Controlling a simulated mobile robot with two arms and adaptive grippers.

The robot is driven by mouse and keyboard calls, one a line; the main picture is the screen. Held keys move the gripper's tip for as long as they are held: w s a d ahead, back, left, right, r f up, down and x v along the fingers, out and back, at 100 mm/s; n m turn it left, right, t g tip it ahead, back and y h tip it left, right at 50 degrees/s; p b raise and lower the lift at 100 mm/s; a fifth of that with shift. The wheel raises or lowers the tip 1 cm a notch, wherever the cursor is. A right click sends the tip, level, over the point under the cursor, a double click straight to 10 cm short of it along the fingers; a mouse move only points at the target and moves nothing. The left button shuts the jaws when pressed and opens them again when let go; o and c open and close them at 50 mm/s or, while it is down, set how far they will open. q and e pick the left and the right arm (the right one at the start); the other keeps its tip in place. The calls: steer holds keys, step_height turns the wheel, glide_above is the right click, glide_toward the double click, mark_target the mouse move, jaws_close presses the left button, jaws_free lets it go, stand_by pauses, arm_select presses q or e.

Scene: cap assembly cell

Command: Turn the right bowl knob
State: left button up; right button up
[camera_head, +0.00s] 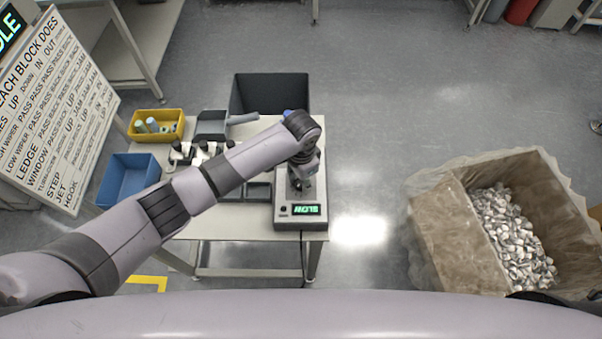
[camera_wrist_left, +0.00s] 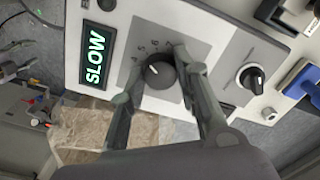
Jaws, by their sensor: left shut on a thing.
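A light control box (camera_head: 290,224) with a lit green SLOW display (camera_head: 306,210) stands at the right front of the table. In the left wrist view the SLOW display (camera_wrist_left: 96,56) is beside a round black knob (camera_wrist_left: 160,74) with a white pointer mark and a numbered dial. My left gripper (camera_head: 301,184) is over the box, its fingers on both sides of this knob and shut on it. A second black knob (camera_wrist_left: 251,77) with a white mark sits apart on the same panel. The fingers and wrist hide part of the panel. My right gripper is not in view.
A dark bin (camera_head: 270,92) is behind. A lined box (camera_head: 440,225) of metal caps stands on the floor at right; a printed board (camera_head: 58,110) is at left.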

arm_select(q)
steer(key=n+p, duration=0.2)
steer(key=n, duration=0.1)
steer(key=shift+r+n, duration=0.15)
steer(key=shift+n, duration=0.15)
steer(key=shift+n+p, duration=0.55)
steer(key=shift+n, duration=0.95)
steer(key=shift+w, duration=0.1)
steer(key=o, duration=1.2)
step_height(320, 180, up, 12)
steer(key=shift+f, duration=0.15)
